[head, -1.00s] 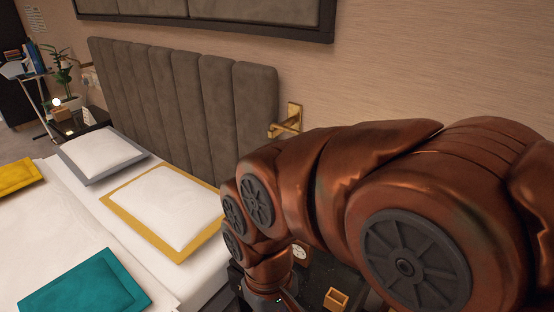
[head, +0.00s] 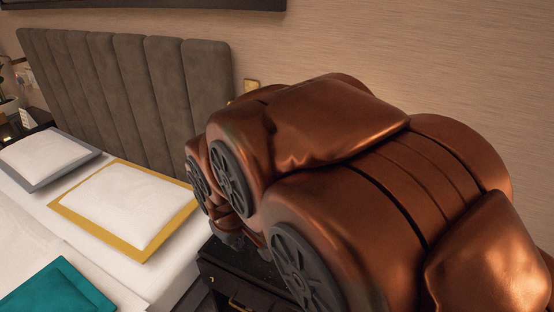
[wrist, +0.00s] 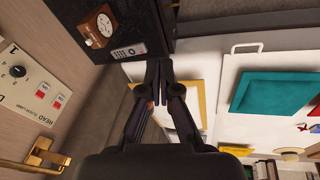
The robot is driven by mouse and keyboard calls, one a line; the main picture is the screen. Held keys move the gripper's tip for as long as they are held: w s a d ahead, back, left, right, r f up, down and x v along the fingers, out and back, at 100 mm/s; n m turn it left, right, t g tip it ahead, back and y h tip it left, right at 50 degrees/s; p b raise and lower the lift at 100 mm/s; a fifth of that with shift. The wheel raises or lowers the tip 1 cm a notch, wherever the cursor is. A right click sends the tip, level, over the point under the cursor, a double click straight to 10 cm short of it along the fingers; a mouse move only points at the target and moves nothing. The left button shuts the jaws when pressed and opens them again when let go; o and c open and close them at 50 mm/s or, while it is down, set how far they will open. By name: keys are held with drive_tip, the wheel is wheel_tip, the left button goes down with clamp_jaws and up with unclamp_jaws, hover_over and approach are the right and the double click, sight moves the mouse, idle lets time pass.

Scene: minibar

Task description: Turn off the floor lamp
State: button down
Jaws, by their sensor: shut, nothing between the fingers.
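A white wall panel (wrist: 30,88) shows at the left of the wrist view. It carries a dark round knob (wrist: 17,71) and two small red-marked switches (wrist: 50,92), with lettering that seems to read "READ" and "FLOOR LAMP". My gripper (wrist: 158,65) is shut and empty, to the right of the panel in the picture and apart from it. In the head view my arm hides the gripper and the panel. I cannot make out the floor lamp itself in either current view.
A black nightstand (wrist: 140,15) with a wooden clock (wrist: 97,26) stands near the panel. A brass wall fixture (wrist: 42,155) sits beside the panel. The bed's grey headboard (head: 125,95) and a yellow-edged pillow (head: 125,208) are left of my arm.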

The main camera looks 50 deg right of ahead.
drive_tip(key=w+d+f+n+t+h+b, duration=0.2)
drive_tip(key=d+b, duration=0.5)
drive_tip(key=d, duration=0.4)
drive_tip(key=w+d+f+n+t+h+b, duration=0.2)
drive_tip(key=w+d+f+n+t+b, duration=0.2)
drive_tip(key=d, duration=0.7)
drive_tip(key=w+d+f+n+t+h+b, duration=0.3)
drive_tip(key=w+d+n+t+b, duration=0.3)
drive_tip(key=w+d+t+b, duration=0.2)
drive_tip(key=w+d+f+b, duration=0.1)
drive_tip(key=d, duration=0.1)
drive_tip(key=shift+w+d+n+b, duration=0.3)
drive_tip(key=shift+d+b, duration=0.05)
drive_tip(key=shift+d, duration=0.05)
drive_tip(key=s+d+b+x, duration=0.1)
drive_tip(key=d+x, duration=0.1)
drive_tip(key=x, duration=1.1)
drive_tip(key=shift+s+d+r, duration=0.2)
drive_tip(key=shift+s, duration=0.05)
